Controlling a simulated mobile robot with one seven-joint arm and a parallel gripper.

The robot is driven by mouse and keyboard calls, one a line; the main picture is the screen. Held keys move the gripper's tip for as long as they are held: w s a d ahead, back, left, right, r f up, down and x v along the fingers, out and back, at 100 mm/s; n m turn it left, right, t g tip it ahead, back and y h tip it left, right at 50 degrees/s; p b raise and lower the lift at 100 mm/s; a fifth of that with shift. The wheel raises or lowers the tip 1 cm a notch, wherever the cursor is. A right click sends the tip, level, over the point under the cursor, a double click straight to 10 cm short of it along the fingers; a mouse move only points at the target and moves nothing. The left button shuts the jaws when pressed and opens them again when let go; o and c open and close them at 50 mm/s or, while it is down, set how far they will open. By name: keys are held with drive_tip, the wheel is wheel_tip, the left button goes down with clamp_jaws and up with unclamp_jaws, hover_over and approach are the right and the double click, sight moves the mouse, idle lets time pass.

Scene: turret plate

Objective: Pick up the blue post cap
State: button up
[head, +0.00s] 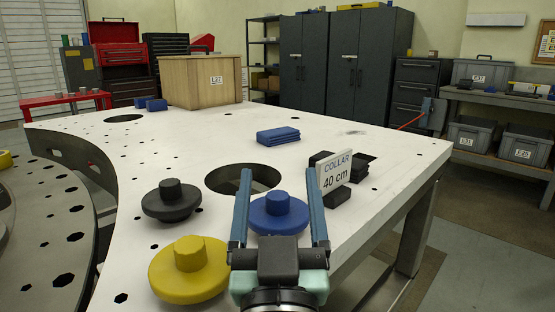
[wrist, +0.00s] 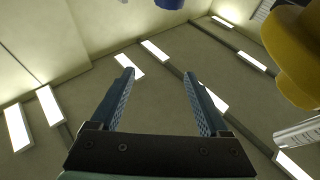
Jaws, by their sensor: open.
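The blue post cap (head: 279,212), a round flange with a short knob on top, sits on the white perforated plate (head: 328,234). In the head view my gripper (head: 279,174) is open, with one finger to each side of the cap's outline. My gripper also shows in the wrist view (wrist: 158,74), with nothing between its fingers. There, a small blue part, seemingly the cap, (wrist: 168,3) shows at the top edge, beyond the fingertips.
A yellow cap (head: 189,268) is close at left and also shows in the wrist view (wrist: 298,55). A black cap (head: 172,202) stands farther left. A large hole (head: 226,178) lies behind. A "COLLAR 40 cm" sign (head: 334,171) with black blocks stands close at right.

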drive_tip(key=w+r+g+p, duration=0.1)
drive_tip(key=r+p, duration=0.1)
drive_tip(key=p, duration=0.3)
drive_tip(key=g+p, duration=0.8)
drive_tip(key=p, duration=2.5)
approach(277, 200)
drive_tip(key=x, duration=0.4)
drive_tip(key=shift+a+f+p, duration=0.15)
drive_tip(key=shift+a+p, duration=0.1)
drive_tip(key=shift+p, duration=0.15)
drive_tip(key=shift+d+p+x, duration=0.15)
drive_tip(key=shift+p+x, duration=0.2)
drive_tip(key=shift+x, duration=0.6)
drive_tip(key=shift+d+p+x, duration=0.15)
drive_tip(key=shift+p+x, duration=0.15)
drive_tip(key=shift+x, duration=1.35)
clamp_jaws()
